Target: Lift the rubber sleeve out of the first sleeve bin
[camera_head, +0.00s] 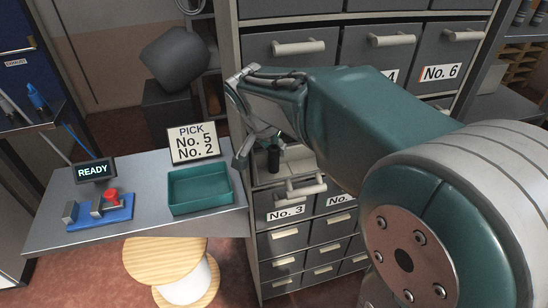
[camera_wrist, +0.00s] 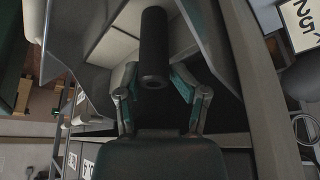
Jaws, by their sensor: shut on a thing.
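My gripper (camera_wrist: 160,88) is shut on a black cylindrical rubber sleeve (camera_wrist: 154,45), with one jointed finger on each side of it. In the head view, the gripper (camera_head: 262,140) points down and the sleeve (camera_head: 273,158) shows as a dark upright piece below it. The sleeve is at the mouth of a grey pulled-out bin (camera_head: 277,203), whose label seems to read No. 3. Grey bin walls surround the sleeve in the wrist view. I cannot tell whether its lower end is clear of the bin. The bin's interior is mostly hidden by my arm.
A grey table (camera_head: 130,207) at left holds an empty green tray (camera_head: 200,190), a PICK No. 5 No. 2 sign (camera_head: 194,142), a READY display (camera_head: 95,171) and a blue base with a red button (camera_head: 110,195). A wooden spool (camera_head: 170,262) stands on the floor below.

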